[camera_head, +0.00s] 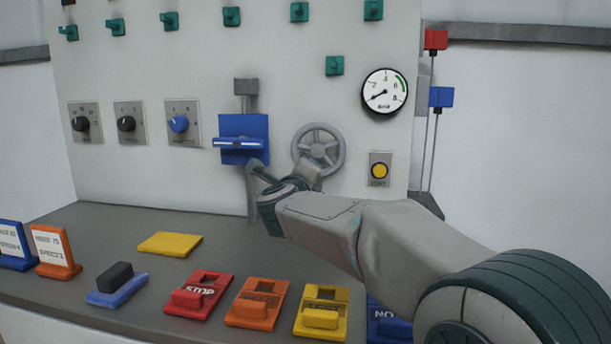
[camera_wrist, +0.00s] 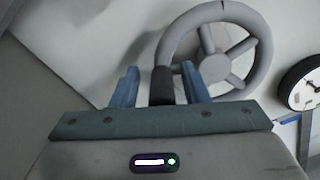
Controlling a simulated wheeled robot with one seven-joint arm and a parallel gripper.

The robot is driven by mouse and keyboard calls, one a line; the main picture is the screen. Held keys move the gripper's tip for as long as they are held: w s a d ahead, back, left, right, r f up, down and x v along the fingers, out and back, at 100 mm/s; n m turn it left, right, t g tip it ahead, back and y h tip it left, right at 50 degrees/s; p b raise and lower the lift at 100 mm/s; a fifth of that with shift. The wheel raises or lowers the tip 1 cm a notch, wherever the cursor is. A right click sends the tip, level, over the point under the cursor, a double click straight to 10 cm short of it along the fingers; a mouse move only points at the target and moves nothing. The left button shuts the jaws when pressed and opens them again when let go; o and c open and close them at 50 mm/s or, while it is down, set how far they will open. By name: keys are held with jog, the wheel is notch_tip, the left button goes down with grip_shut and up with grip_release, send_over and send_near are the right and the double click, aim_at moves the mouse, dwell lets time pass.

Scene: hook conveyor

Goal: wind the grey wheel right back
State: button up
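The grey spoked wheel (camera_head: 338,152) is on the white panel, right of a blue box. In the wrist view its rim (camera_wrist: 267,45) and spokes fill the upper right. A dark handle (camera_wrist: 162,88) stands at the lower left of its rim. My gripper (camera_wrist: 160,88) is open, with one blue finger on each side of the handle and a visible gap on both sides. In the head view my gripper (camera_head: 285,182) is at the lower left of the wheel, and its fingers are mostly hidden by my wrist.
A blue box (camera_head: 243,125) with a lever sits left of the wheel. A round gauge (camera_head: 385,78) is at the upper right, its needle at the low end. A yellow button (camera_head: 380,171) is to the right. Coloured switch blocks (camera_head: 258,303) line the desk below my arm.

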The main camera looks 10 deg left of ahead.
jog(key=s+p, duration=0.2)
jog(key=s, duration=1.2)
jog(key=shift+a, duration=0.25)
